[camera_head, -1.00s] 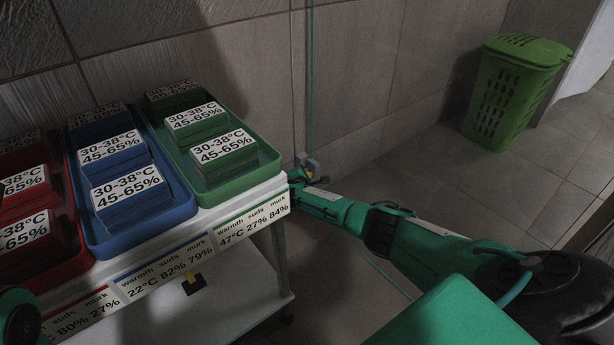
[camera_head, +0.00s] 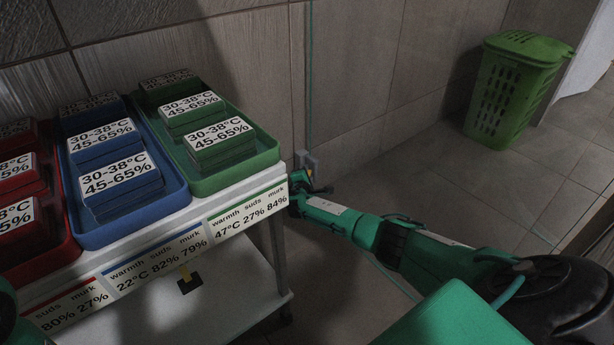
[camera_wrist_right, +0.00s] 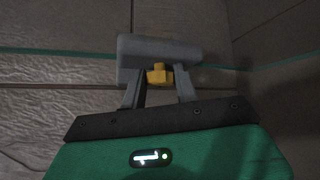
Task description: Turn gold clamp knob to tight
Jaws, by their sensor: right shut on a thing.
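The gold clamp knob (camera_wrist_right: 159,74) sits under a grey clamp body (camera_wrist_right: 158,50) on a thin green hose or line against the tiled wall. My right gripper (camera_wrist_right: 160,88) is shut on the knob, one finger on each side of it in the right wrist view. The knob's turn angle cannot be read. My left gripper is not in view.
A white cart (camera_head: 237,198) at left carries a red tray (camera_head: 62,252), a blue tray (camera_head: 176,203) and a green tray (camera_head: 268,157) with labelled stacks. Its right edge is close to my right gripper. A green hamper (camera_head: 515,90) stands at the back right. Floor between is clear.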

